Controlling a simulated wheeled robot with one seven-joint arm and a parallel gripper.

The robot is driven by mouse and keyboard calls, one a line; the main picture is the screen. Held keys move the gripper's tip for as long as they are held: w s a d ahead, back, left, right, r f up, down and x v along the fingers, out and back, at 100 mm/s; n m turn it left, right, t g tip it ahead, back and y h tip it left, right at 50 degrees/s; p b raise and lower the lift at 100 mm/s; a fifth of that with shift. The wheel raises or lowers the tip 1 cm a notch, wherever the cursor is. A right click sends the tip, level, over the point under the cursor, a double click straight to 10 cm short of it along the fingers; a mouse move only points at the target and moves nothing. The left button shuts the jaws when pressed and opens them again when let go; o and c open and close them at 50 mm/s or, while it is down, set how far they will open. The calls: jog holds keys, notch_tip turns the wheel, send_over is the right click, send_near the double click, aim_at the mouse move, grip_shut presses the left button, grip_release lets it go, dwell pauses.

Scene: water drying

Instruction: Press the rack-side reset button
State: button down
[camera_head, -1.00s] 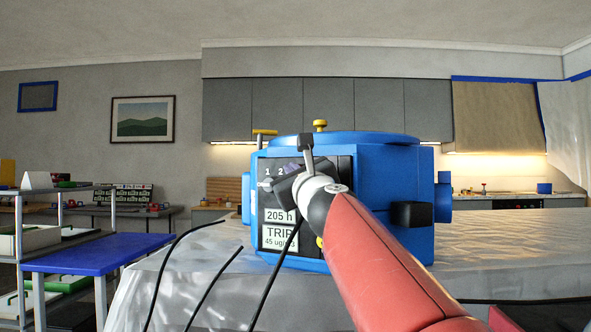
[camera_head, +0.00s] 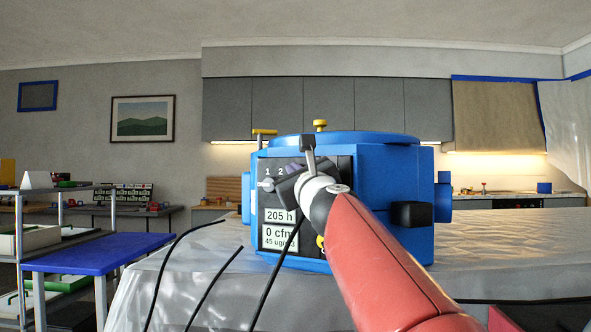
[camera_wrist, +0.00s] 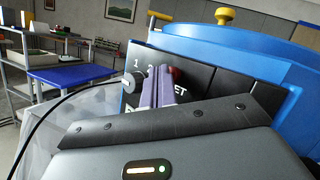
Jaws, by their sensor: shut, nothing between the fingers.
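The blue machine (camera_head: 385,180) stands on the plastic-covered table, with a dark control panel facing me. In the wrist view a red button (camera_wrist: 175,74) shows behind my fingers, above a label ending in "SET"; part of it is hidden. My gripper (camera_wrist: 160,88) is shut and empty, its purple fingers in front of the panel beside the red button. I cannot tell whether they touch it. In the head view my gripper (camera_head: 291,168) covers the panel's upper middle, and the button is hidden. The lower display (camera_head: 279,237) reads "0 cfm".
A grey knob (camera_wrist: 134,85) with "1 2" marks is just left of my fingers. Yellow knobs (camera_head: 320,125) stand on the machine's top. Black cables (camera_head: 212,283) rise in front of the panel.

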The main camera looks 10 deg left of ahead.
dwell(0.5)
jog(key=shift+s+a, duration=0.15)
jog(key=shift+s, duration=0.65)
jog(key=shift+s, duration=0.1)
jog(key=s, duration=0.2)
jog(key=s+a+b, duration=0.1)
jog(key=s, duration=0.1)
jog(key=shift+s, duration=0.35)
dwell(0.4)
